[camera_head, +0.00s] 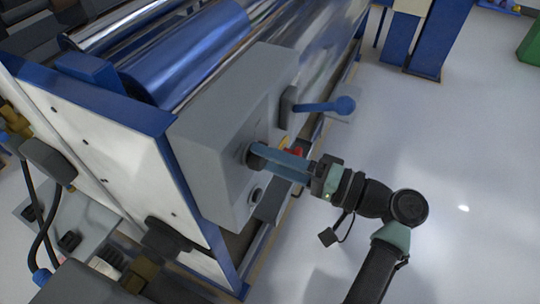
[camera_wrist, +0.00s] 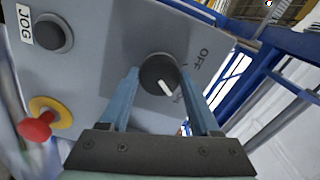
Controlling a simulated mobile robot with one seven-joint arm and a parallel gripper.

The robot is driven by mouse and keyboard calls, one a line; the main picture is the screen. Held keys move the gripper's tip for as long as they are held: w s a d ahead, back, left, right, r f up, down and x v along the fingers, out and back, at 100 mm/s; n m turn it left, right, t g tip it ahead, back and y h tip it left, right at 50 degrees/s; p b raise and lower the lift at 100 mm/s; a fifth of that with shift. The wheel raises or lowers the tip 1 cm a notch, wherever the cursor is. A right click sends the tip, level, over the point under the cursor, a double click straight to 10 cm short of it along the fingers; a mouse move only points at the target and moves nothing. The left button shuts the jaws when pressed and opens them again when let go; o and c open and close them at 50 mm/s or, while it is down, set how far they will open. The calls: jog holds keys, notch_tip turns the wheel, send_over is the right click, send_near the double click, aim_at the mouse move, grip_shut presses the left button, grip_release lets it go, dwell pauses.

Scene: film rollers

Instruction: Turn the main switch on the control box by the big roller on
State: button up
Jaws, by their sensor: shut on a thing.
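The grey control box (camera_head: 215,135) is fixed at the end of the big roller. Its main switch, a round black knob (camera_wrist: 155,70) with a white pointer line, shows in the wrist view. The pointer slants down and right, towards the partly hidden ON lettering (camera_wrist: 178,96). The OFF lettering (camera_wrist: 201,59) is to the knob's upper right. My gripper (camera_head: 257,155) reaches the box face from the right. Its two blue fingers (camera_wrist: 160,78) are shut on the knob, one on each side. In the head view the fingers mostly hide the knob.
A red button on a yellow ring (camera_wrist: 38,123) and a JOG button (camera_wrist: 52,34) are on the same panel. A blue-handled lever (camera_head: 325,106) sticks out just above my gripper. The big roller (camera_head: 205,50) runs behind the box.

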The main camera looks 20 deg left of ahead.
jog(key=o, duration=1.4)
jog(key=d+b, duration=0.4)
jog(key=d, duration=0.9)
jog(key=shift+s, duration=0.2)
